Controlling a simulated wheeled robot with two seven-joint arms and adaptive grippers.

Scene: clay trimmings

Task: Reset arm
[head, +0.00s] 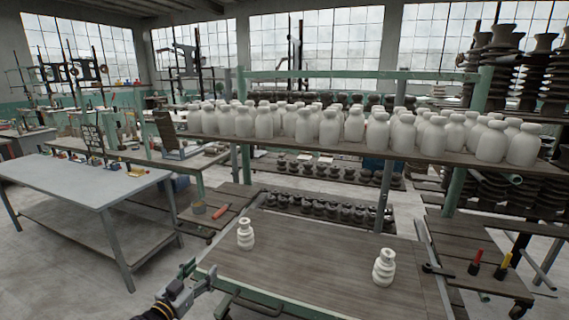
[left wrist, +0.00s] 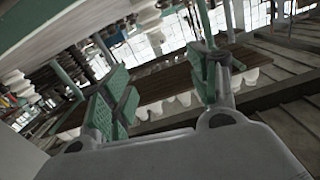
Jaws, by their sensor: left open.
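My left gripper (head: 188,279) shows at the bottom of the head view, left of the wooden work surface's front edge, with nothing between its fingers. In the left wrist view its two green-padded fingers (left wrist: 165,95) stand apart and empty. My right gripper is not in the head view. Two white ribbed clay pieces stand upright on the wooden work surface (head: 310,262): one at the left (head: 245,234) and one at the right (head: 384,267). Both are apart from the left gripper.
A shelf (head: 300,148) crowded with white bottle-shaped pieces (head: 329,127) spans the space behind the work surface. Dark pieces (head: 330,208) fill lower racks. A grey metal table (head: 80,185) stands at the left. The work surface's middle is clear.

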